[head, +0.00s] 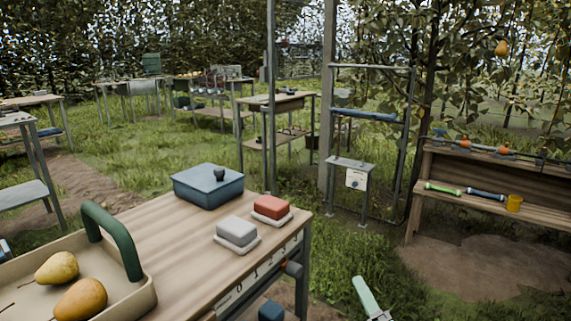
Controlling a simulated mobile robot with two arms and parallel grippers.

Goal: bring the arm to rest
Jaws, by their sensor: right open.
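My right gripper (369,298) shows at the bottom edge, right of the middle. Only a pale green finger and a bit of grey metal are in the picture; the rest is cut off by the frame. It is open, and nothing shows held in it. It is over the grass, to the right of the wooden table (165,235) and apart from it. My left gripper is not in view.
On the table are a tray (143,297) with a green handle and two pears (80,299), a blue box (208,186), a grey block (237,231) and a red block (271,207). A wooden bench (440,206) stands at right. Grass lies between.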

